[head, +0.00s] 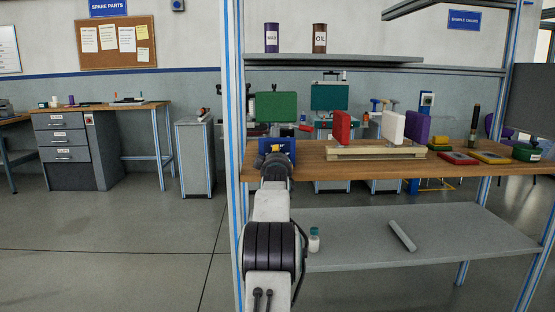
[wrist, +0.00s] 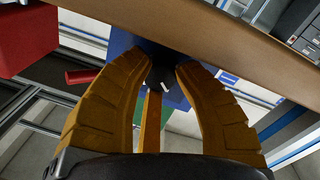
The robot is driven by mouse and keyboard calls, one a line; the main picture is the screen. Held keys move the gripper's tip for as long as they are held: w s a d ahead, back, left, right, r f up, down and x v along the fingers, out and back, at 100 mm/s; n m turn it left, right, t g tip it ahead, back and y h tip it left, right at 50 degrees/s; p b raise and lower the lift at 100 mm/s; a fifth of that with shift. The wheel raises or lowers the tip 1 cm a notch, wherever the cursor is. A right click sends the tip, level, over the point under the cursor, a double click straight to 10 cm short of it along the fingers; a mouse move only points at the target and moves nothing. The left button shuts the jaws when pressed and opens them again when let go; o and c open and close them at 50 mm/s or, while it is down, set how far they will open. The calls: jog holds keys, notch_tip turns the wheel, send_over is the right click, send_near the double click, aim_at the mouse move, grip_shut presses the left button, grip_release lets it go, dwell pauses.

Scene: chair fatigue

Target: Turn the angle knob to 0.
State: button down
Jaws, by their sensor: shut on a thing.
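The angle knob (wrist: 161,80) is small and dark with a white pointer mark, on the front of a blue box (wrist: 130,40). In the head view the blue box (head: 291,144) stands at the left end of the wooden bench. My gripper (wrist: 163,70) has its two yellow-orange fingers on either side of the knob and is shut on it. In the head view my gripper (head: 278,149) is in front of the box and hides the knob. I cannot read the angle from the pointer.
The wooden bench (head: 300,172) holds a wooden rack (head: 375,154) with red (head: 342,127), white (head: 393,126) and purple (head: 417,127) panels. A metal upright (head: 234,90) stands left of my arm. A grey lower shelf (head: 450,238) lies under the bench; open floor is at left.

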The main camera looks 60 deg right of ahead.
jog(key=shift+w+r+n, duration=0.1)
jog(key=shift+r+n, duration=0.05)
jog(key=shift+n, duration=0.95)
jog(key=c, duration=0.9)
grip_release()
jog(key=shift+a, duration=0.15)
jog(key=shift+f+v, duration=0.2)
jog(key=shift+v, duration=5.65)
jog(key=shift+o, duration=0.2)
